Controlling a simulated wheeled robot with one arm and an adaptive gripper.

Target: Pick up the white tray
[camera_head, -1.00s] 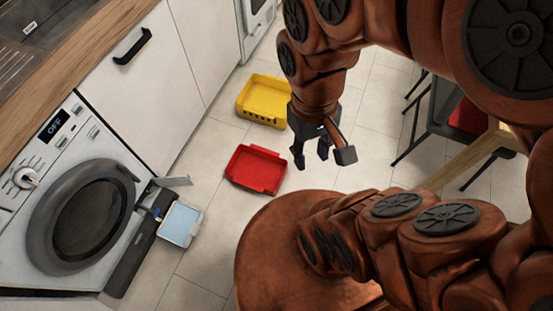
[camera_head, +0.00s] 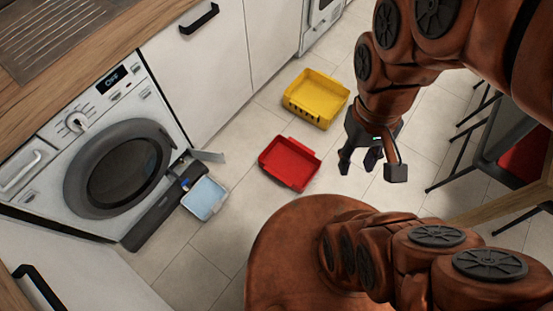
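The white tray (camera_head: 205,198) is small, with a pale blue-white inside. It is low down at the right end of the washing machine's base, beside a small open flap (camera_head: 208,156). I cannot tell whether it rests on the floor or hangs from the machine. My gripper (camera_head: 371,167) is up and to the right of the tray, well apart from it. Its dark fingers are spread and nothing shows between them.
The washing machine (camera_head: 118,170) stands at left under a wooden counter. A table and chairs (camera_head: 500,150) stand at right.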

